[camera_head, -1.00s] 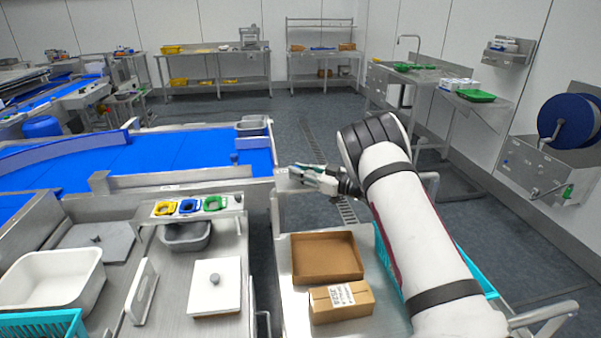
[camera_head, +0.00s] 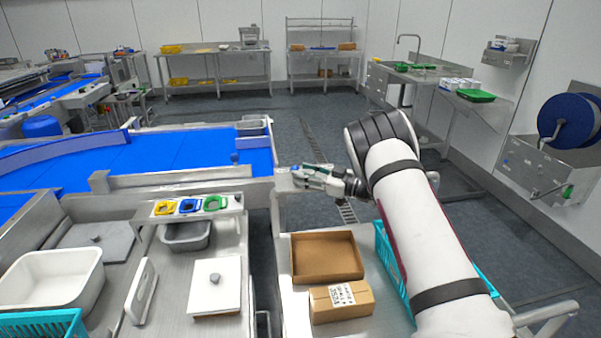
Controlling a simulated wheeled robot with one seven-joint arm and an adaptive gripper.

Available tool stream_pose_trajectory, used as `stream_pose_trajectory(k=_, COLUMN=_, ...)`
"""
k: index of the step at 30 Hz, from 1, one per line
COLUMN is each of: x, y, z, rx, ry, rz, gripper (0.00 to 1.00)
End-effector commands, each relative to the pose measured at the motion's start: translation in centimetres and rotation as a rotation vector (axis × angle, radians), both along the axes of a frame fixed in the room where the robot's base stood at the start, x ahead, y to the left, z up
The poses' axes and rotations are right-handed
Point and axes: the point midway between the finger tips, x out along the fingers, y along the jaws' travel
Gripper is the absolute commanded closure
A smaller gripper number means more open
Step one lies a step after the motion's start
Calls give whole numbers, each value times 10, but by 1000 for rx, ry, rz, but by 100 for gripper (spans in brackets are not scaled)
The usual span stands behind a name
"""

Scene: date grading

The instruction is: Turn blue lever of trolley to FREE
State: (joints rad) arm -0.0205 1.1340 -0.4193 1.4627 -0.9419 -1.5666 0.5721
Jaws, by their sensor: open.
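The trolley is the steel cart (camera_head: 284,268) at the lower middle, with a bare steel top and a push handle (camera_head: 548,314) at the lower right. I cannot make out its blue lever or any FREE marking in this view. My gripper (camera_head: 297,174) is open and empty, with its fingers pointing left. In the picture it lies over the pale post at the trolley's far left corner. I cannot tell whether it touches the post. My arm covers much of the trolley's right side.
On the trolley are an open cardboard box (camera_head: 326,275), a closed labelled carton (camera_head: 341,313) and a turquoise crate (camera_head: 393,266) partly behind my arm. A blue conveyor belt (camera_head: 140,153) lies left. Open floor (camera_head: 330,120) shows beyond the gripper.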

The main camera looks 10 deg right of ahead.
Motion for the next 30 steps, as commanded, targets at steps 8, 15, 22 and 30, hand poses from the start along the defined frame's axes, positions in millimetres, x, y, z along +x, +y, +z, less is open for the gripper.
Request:
stream_pose_trajectory(k=8, x=-36, y=-46, z=0, rx=2, ry=1, rz=-3, gripper=57)
stream_pose_trajectory(k=15, x=-58, y=-71, z=0, rx=1, ry=1, rz=0, gripper=57)
stream_pose_trajectory(k=22, x=-64, y=-78, z=0, rx=1, ry=1, rz=1, gripper=57)
stream_pose_trajectory(k=30, x=-63, y=-78, z=2, rx=-3, ry=-1, rz=-5, gripper=57)
